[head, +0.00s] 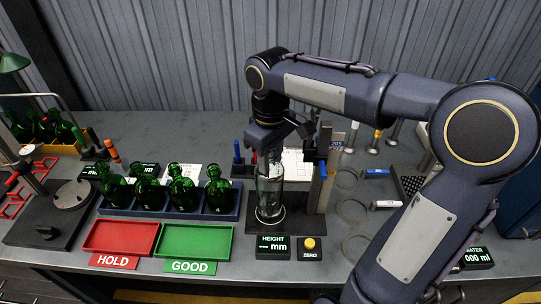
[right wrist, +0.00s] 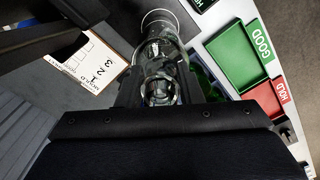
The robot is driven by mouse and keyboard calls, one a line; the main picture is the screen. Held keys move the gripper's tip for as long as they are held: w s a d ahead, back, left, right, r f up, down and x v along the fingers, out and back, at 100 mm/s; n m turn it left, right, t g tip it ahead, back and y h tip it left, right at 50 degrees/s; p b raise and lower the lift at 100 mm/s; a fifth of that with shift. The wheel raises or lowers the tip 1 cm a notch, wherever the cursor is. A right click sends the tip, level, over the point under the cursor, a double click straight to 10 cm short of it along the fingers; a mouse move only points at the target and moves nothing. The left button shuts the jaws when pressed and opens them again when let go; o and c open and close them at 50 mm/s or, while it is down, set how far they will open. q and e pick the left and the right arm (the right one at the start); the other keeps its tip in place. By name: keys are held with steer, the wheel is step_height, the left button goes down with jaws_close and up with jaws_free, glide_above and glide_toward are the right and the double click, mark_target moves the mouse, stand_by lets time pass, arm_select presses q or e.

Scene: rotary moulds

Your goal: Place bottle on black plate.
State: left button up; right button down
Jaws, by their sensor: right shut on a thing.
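A clear glass bottle (head: 270,192) is upright over the black plate (head: 312,232) of the height gauge, within a pale ring marked on it. Whether its base touches the plate or hovers just above, I cannot tell. My right gripper (head: 271,152) comes down from above and is shut on the bottle's upper part; the fingertips are partly hidden by the wrist. The right wrist view shows the bottle (right wrist: 160,55) running away from the gripper, with the pale ring at its far end. My left gripper is not in view.
The gauge's upright post (head: 325,165) stands close right of the bottle. A blue rack (head: 228,213) with several green bottles is at left. Red HOLD (head: 120,238) and green GOOD (head: 193,242) trays lie in front. A HEIGHT display (head: 273,246) and ZERO button (head: 310,246) sit before the plate.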

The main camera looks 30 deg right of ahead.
steer(key=c, duration=1)
jaws_free()
step_height(320, 180, up, 12)
steer(key=shift+s+r+p, duration=0.1)
steer(key=shift+r+p, duration=0.05)
steer(key=shift+p, duration=0.3)
steer(key=s+a+f+m+t+y, duration=0.2)
steer(key=s+f+m, duration=0.1)
steer(key=s+f, duration=0.5)
steer(key=s+a+f+m+t+y, duration=0.1)
steer(key=s+a+f+m+t, duration=0.1)
steer(key=s+f, duration=0.6)
steer(key=shift+s+m+t+y, duration=0.4)
steer(key=shift+m+t, duration=0.1)
steer(key=shift+t, duration=0.3)
